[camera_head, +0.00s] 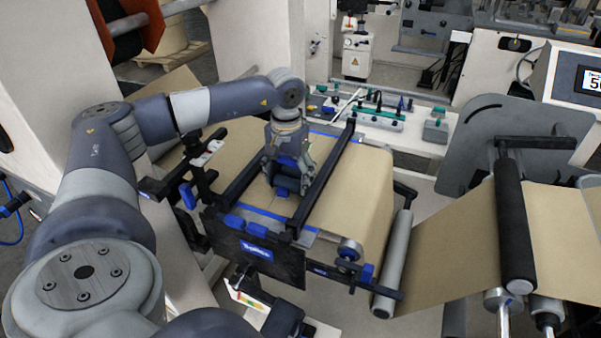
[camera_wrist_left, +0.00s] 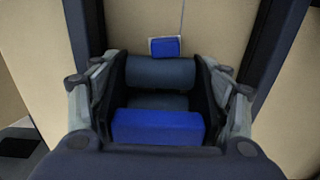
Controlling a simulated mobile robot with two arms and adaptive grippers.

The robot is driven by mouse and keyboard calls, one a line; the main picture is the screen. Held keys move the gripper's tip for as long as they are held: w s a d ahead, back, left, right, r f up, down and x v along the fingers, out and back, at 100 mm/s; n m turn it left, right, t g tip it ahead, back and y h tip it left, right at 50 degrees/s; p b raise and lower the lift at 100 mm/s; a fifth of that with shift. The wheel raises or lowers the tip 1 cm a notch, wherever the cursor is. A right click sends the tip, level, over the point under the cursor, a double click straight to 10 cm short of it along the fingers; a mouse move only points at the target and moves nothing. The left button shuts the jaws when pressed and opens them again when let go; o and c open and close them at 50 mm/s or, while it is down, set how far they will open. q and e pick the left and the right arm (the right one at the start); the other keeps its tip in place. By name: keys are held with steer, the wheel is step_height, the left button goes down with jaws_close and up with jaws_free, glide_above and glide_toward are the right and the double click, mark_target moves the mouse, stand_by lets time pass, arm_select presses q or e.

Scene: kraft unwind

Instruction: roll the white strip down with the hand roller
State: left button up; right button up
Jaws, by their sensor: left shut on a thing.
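My left gripper (camera_head: 288,168) reaches down over the brown kraft web between two dark rails. It is shut on the hand roller (camera_head: 287,186), which shows as a dark cylinder with blue parts low between the fingers. In the left wrist view the gripper's fingers (camera_wrist_left: 160,100) stand on either side of the hand roller's blue block (camera_wrist_left: 157,127) and dark cylinder (camera_wrist_left: 160,72). A small blue piece with a pale edge (camera_wrist_left: 165,47) lies on the web just beyond the roller. I cannot clearly make out the white strip. My right gripper is not in view.
Dark rails (camera_head: 325,180) flank the brown web (camera_head: 355,195). A black panel (camera_head: 255,250) stands at the front. A grey roller (camera_head: 394,262) and a black roller (camera_head: 514,225) carry the web at right. A tool tray (camera_head: 375,115) lies behind.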

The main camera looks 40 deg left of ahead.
arm_select(q)
steer(key=shift+s+d+r+p, duration=0.25)
steer(key=shift+s+r+p, duration=0.1)
steer(key=shift+s, duration=0.25)
steer(key=shift+s+r+p, duration=0.2)
steer(key=shift+r+p, duration=0.1)
steer(key=shift+r, duration=0.3)
steer(key=shift+s+r+p, duration=0.2)
steer(key=shift+r+p, duration=0.1)
steer(key=shift+r, duration=0.3)
steer(key=shift+c, duration=0.2)
steer(key=shift+s+r+p, duration=0.2)
steer(key=shift+r+p, duration=1.05)
steer(key=shift+r, duration=1.15)
